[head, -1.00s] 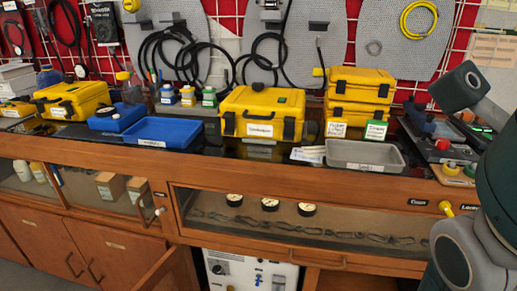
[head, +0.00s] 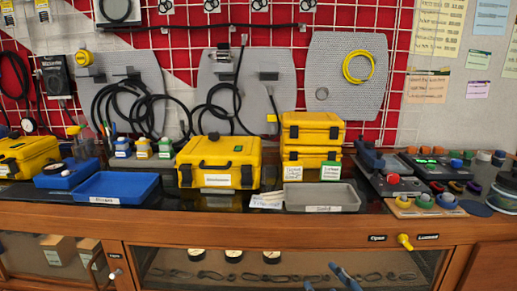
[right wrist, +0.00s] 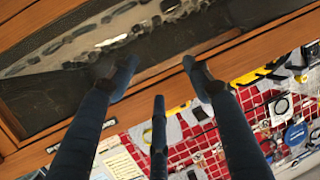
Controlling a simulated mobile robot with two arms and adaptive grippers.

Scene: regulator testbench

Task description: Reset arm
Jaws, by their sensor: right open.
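My right gripper (head: 325,279) shows at the bottom of the head view, where only its blue fingertips enter, in front of the bench's lower display compartment. In the right wrist view my right gripper (right wrist: 160,76) has its dark blue fingers spread apart, with nothing between them. The wooden bench front lies behind the fingers in that view. My left gripper is in neither current view.
The bench top holds a yellow case (head: 219,164), stacked yellow cases (head: 311,133), a blue tray (head: 116,188), a grey tray (head: 321,197) and control units (head: 392,180). A yellow-handled valve (head: 404,242) sticks out of the wooden front (head: 300,233).

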